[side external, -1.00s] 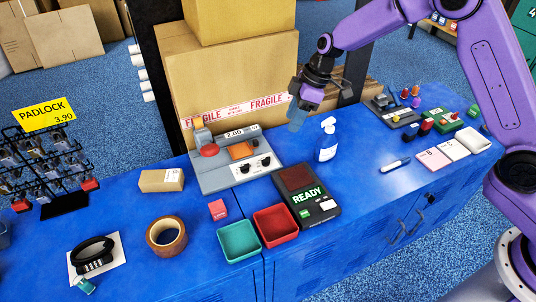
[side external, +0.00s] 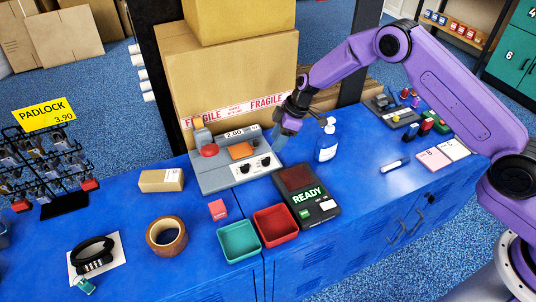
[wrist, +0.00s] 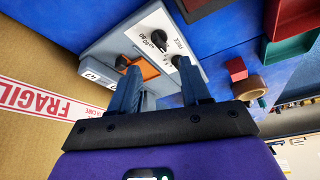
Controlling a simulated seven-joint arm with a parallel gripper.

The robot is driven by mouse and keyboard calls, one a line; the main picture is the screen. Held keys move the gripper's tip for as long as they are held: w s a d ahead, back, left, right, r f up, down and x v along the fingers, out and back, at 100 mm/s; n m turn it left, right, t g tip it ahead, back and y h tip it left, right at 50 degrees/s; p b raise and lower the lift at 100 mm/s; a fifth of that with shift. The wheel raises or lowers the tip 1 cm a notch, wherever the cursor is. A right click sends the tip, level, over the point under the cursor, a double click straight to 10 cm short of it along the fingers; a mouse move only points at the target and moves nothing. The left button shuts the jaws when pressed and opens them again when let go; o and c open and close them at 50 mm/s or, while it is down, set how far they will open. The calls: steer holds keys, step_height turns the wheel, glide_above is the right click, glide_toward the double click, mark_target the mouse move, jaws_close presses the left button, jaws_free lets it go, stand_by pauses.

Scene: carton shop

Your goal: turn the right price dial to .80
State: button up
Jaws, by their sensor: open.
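The grey price machine (side external: 222,178) stands at the back of the blue counter, with a red button, an orange pad and a display reading 2.00. Its right price dial (side external: 266,162) is a black knob on the white front panel, beside a similar left dial (side external: 244,169). My gripper (side external: 282,138) is open and empty, above and just right of the machine's back right part. In the wrist view my two fingers (wrist: 158,68) are spread in front of the machine (wrist: 115,45). One black dial with printed numbers shows beyond the fingertips; its pointer setting is too small to read surely.
A white-and-blue bottle (side external: 326,142) stands close to the right of my gripper. The READY terminal (side external: 307,208) is in front of the machine, beside red (side external: 293,228) and teal (side external: 252,252) trays. A large carton (side external: 225,85) with FRAGILE tape rises behind.

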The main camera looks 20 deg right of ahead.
mark_target(266, 158)
steer(key=x, duration=0.8)
